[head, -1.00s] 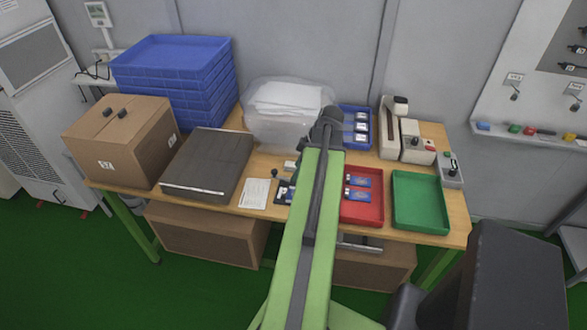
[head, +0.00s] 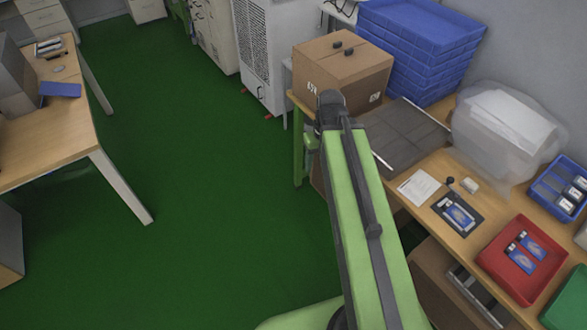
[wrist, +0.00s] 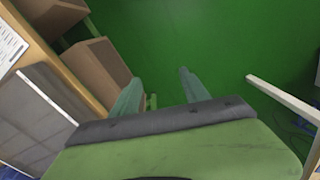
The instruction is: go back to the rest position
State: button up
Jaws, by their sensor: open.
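My gripper (wrist: 160,84) shows in the wrist view with its two pale green fingers apart and nothing between them. Green floor lies beyond the fingertips. In the head view my green arm reaches forward, and its far end is in front of the left end of the workbench (head: 403,212), near the cardboard box (head: 345,72). The gripper's fingers are mostly hidden there by the arm. I cannot tell the exact gap between the gripper and the bench edge.
On the workbench are a dark grey flat case (head: 405,135), blue stacked trays (head: 420,45), a clear bin (head: 505,130) and a red tray (head: 520,285). Brown boxes (wrist: 97,72) are under the bench. Open green floor (head: 200,190) separates it from another table (head: 50,150) at left.

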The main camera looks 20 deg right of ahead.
jog(key=a, duration=0.9)
jog(key=shift+a+m+h, duration=0.3)
